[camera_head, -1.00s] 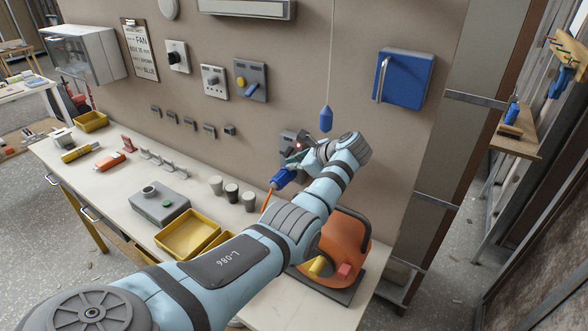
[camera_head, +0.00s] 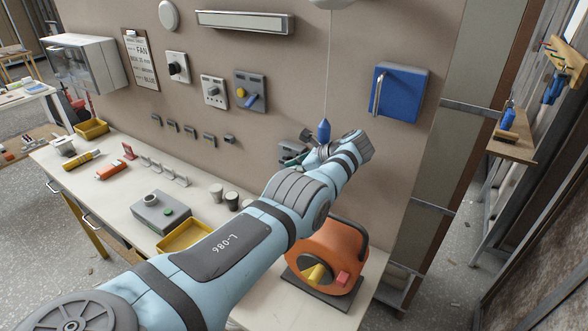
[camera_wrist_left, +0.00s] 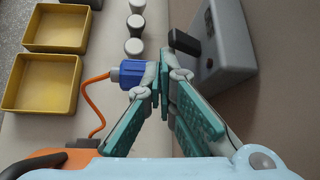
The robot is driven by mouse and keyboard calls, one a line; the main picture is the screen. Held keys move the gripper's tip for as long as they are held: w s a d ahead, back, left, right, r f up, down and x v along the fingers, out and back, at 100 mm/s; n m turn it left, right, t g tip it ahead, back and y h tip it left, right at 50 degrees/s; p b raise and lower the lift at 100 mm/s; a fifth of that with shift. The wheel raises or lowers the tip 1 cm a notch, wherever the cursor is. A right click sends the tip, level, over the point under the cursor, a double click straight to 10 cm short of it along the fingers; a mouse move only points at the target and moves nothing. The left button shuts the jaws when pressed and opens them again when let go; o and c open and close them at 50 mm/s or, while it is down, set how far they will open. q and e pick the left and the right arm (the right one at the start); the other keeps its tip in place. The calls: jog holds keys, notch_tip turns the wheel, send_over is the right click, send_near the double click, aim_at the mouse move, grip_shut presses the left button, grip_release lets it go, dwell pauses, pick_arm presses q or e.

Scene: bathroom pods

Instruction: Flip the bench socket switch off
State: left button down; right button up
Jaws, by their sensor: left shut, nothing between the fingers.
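The bench socket is a grey box (camera_head: 292,147) low on the wall, mostly hidden behind my left arm in the head view. In the left wrist view the grey box (camera_wrist_left: 232,48) is at upper right, with a dark protruding part (camera_wrist_left: 185,43) on its near side. I cannot tell the switch's position. A blue plug (camera_wrist_left: 134,74) with an orange cord (camera_wrist_left: 90,108) is just left of the fingers. My left gripper (camera_wrist_left: 165,85) is shut and empty, its teal fingertips close beside the plug and below the box. Its tip also shows in the head view (camera_head: 292,159). My right gripper is out of view.
A blue pull-cord handle (camera_head: 323,131) hangs by my left wrist. An orange machine (camera_head: 325,258) stands below the arm. Yellow trays (camera_wrist_left: 42,82), grey cups (camera_head: 231,201) and a grey box with a green button (camera_head: 160,209) are on the bench. A blue wall box (camera_head: 400,92) is to the right.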

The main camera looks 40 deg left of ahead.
pick_arm(q)
jog(key=shift+w+a+r, duration=0.1)
jog(key=shift+a+r, duration=0.05)
jog(key=shift+r, duration=0.2)
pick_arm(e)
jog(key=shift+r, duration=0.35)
pick_arm(q)
jog(key=shift+r, duration=0.15)
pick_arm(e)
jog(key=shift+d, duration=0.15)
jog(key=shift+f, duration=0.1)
